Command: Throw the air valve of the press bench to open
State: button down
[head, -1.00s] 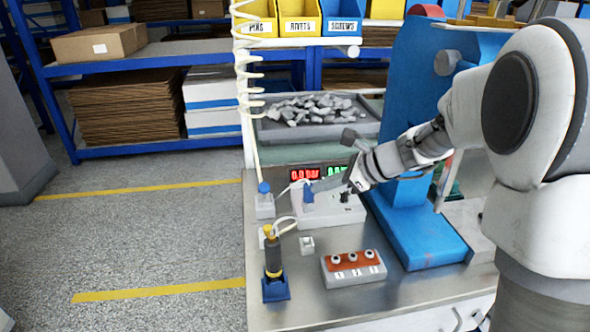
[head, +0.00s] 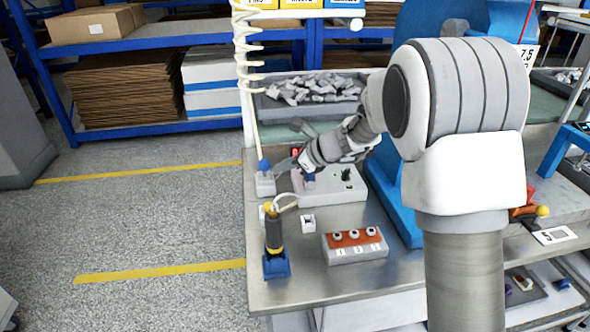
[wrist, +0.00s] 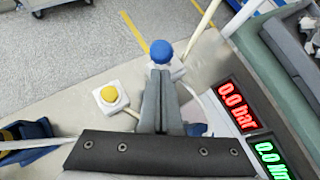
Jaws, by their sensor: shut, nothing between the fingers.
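A round blue knob (head: 264,165) tops a small white block at the bench's left edge, below the coiled hose; I take this for the air valve. In the wrist view the blue knob (wrist: 161,51) lies just beyond my fingertips. My gripper (wrist: 160,72) is shut and empty, pointing at it; I cannot tell whether they touch. In the head view my gripper (head: 286,164) is just right of the knob, partly hidden by my wrist. The wrist-view display (wrist: 234,107) reads 0.0 bar in red.
A yellow knob on a white block (wrist: 108,95) stands left of my fingers. A grey control box (head: 340,190) lies under my wrist. A black and yellow tool on a blue stand (head: 276,264) and a button box (head: 355,246) are nearer. A parts tray (head: 300,105) stands behind.

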jog(key=shift+w+a, duration=0.1)
jog(key=shift+a, duration=0.1)
jog(key=shift+r+p, duration=0.2)
jog(key=shift+p, duration=0.4)
jog(key=shift+w+p, duration=0.15)
jog(key=shift+p, duration=0.55)
jog(key=shift+w+a+r+m+g+h+p, duration=0.2)
jog(key=shift+w+r+m+g+h+p, duration=0.35)
jog(key=shift+p, duration=3.2)
jog(key=w+a+g+p, duration=0.2)
jog(key=w+g+p, duration=0.2)
jog(key=w+p, duration=0.4)
jog(key=shift+w+r+m+h+p, duration=0.15)
jog(key=shift+w+m+h+p, duration=0.05)
jog(key=shift+m+h+p, duration=0.2)
